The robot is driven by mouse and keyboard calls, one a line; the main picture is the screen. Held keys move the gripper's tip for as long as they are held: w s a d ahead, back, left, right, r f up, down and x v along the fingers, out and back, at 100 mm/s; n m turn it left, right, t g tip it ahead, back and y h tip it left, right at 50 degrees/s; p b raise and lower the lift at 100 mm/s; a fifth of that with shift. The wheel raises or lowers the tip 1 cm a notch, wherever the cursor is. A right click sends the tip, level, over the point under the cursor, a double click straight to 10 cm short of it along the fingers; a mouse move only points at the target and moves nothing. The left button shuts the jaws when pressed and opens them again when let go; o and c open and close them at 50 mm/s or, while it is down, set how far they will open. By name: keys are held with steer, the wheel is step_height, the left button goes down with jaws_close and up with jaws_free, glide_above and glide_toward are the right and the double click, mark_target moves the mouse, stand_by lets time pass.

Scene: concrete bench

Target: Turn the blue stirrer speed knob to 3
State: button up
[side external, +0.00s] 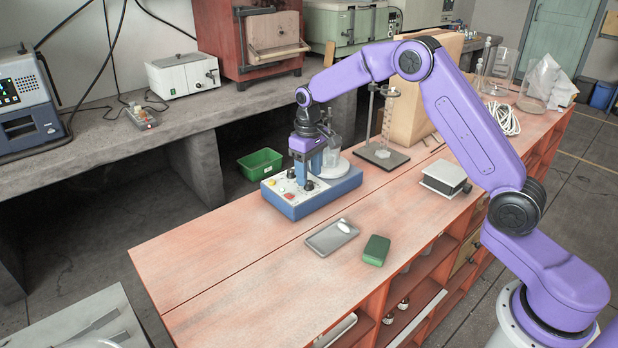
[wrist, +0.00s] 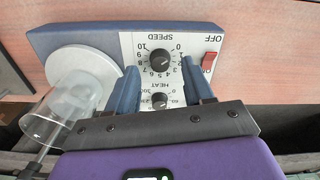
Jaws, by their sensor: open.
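The blue stirrer (side external: 318,203) stands on the wooden bench top, with its control panel also in the wrist view (wrist: 95,36). Its black speed knob (wrist: 161,58) sits in a 0 to 10 scale; I cannot clearly read its pointer. The smaller heat knob (wrist: 159,100) is beside it. My gripper (wrist: 159,66) is open, its blue fingers on either side of the speed knob with gaps visible. In the side view my gripper (side external: 303,175) points down over the panel; finger height above the panel is hard to tell.
A clear beaker (wrist: 62,112) is close to my left finger at the stirrer's round plate (wrist: 88,72). A red switch (wrist: 209,62) is near the right finger. A grey tray (side external: 326,241) and green block (side external: 376,250) lie in front. A stand (side external: 380,156) is behind.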

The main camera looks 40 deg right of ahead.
mark_target(309, 185)
steer(key=shift+f, duration=1.15)
jaws_close()
